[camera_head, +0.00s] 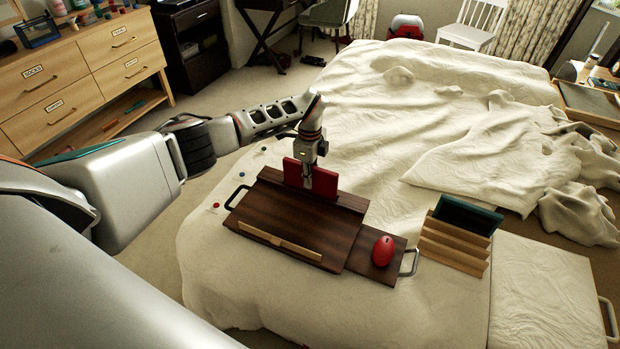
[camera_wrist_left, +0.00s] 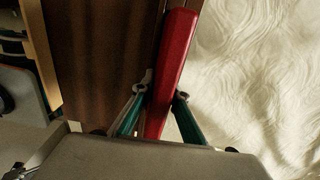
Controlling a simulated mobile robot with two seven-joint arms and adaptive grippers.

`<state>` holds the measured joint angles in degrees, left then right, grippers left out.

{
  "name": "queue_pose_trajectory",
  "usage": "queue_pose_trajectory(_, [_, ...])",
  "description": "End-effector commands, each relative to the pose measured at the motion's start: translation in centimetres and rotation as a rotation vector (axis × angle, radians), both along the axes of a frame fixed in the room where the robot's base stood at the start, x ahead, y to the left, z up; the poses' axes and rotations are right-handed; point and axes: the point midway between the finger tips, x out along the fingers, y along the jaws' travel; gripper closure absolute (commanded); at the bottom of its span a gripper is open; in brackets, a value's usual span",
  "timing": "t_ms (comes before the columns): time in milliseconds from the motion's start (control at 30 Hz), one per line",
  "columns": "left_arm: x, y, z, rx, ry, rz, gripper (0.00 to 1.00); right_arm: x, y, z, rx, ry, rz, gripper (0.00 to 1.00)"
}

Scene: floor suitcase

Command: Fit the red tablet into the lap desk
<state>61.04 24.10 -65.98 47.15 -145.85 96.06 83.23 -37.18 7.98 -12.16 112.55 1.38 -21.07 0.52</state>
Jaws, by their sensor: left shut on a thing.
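The dark brown wooden lap desk (camera_head: 300,220) lies on the bed, with a light wooden strip along its near edge. My left gripper (camera_head: 308,180) points down at the desk's far edge and is shut on the red tablet (camera_head: 328,188). The tablet stands upright along that far edge; whether it sits in a slot is hidden. In the left wrist view the red tablet (camera_wrist_left: 175,65) is between the two fingers (camera_wrist_left: 158,105), beside the brown desk surface (camera_wrist_left: 100,65). My right gripper is in neither view.
A red mouse (camera_head: 383,250) rests on the desk's side panel. A wooden rack (camera_head: 455,243) holding a dark tablet-like panel (camera_head: 468,214) stands to the right. A drawer chest (camera_head: 85,75) is at the left. The rumpled white bed (camera_head: 400,130) is mostly clear beyond the desk.

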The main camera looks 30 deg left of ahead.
Motion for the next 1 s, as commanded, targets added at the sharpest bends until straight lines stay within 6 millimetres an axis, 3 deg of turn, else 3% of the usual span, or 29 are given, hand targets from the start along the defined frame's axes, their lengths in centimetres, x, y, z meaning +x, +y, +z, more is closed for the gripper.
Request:
queue_pose_trajectory(200, [0.1,0.0,-0.3,0.0,-0.001,0.0,1.0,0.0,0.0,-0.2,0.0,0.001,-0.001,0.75])
queue_pose_trajectory(233, [0.0,0.0,-0.3,0.0,0.0,0.0,0.79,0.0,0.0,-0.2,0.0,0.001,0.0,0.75])
queue_pose_trajectory(267, [0.0,0.0,-0.2,0.0,0.0,0.0,0.71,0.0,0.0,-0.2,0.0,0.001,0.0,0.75])
queue_pose_trajectory(300, [0.0,0.0,-0.2,0.0,0.0,0.0,0.7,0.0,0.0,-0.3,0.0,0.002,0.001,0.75])
queue_pose_trajectory(667, [0.0,0.0,0.1,-0.001,0.0,0.0,0.7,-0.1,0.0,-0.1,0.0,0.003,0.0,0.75])
queue_pose_trajectory(867, [0.1,0.1,2.7,0.0,-0.004,-0.002,0.7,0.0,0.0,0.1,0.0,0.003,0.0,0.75])
queue_pose_trajectory(1000, [0.2,0.1,5.7,0.001,-0.005,-0.002,0.7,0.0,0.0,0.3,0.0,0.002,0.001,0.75])
